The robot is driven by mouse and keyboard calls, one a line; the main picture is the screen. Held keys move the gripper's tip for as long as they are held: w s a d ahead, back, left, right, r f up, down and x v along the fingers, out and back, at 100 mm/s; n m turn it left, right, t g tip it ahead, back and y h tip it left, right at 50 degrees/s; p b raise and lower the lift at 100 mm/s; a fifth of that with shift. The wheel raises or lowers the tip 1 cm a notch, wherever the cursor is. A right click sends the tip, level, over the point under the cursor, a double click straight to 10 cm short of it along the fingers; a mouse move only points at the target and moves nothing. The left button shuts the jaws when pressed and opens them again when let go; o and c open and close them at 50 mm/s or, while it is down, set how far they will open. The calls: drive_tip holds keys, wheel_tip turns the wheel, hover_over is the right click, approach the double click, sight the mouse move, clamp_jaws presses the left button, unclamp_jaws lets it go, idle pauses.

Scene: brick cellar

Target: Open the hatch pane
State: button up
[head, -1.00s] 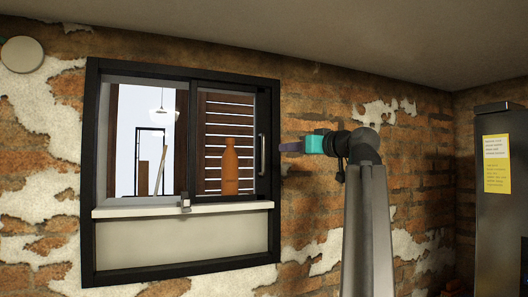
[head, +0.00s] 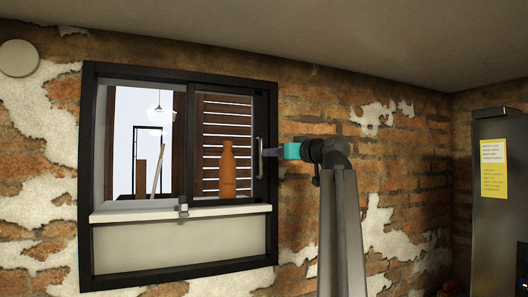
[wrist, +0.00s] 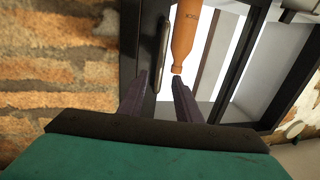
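The hatch is a black-framed window in the brick wall. Its dark-framed pane (head: 190,110) fills the right half, with an upright metal bar handle (head: 260,158) on its right edge. The handle also shows in the wrist view (wrist: 163,45). My gripper (head: 270,153) is at the handle from the right. In the wrist view its two dark fingers (wrist: 160,76) are apart, with the handle's lower end seen between them. I cannot tell whether they touch it. A small grey fitting (head: 184,210), perhaps a latch, sits at the sill below the pane's left edge.
An orange bottle (head: 228,172) stands at the sill, in line with the pane; I cannot tell on which side of the glass. A pale sill (head: 130,215) runs under the hatch. A grey cabinet (head: 495,230) with a yellow notice stands at the far right.

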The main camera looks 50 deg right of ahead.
drive_tip(key=w+d+p, duration=0.1)
drive_tip(key=w, duration=0.5)
drive_tip(key=shift+w+p, duration=0.15)
drive_tip(key=shift+p, duration=0.25)
drive_tip(key=shift+d, duration=0.1)
clamp_jaws()
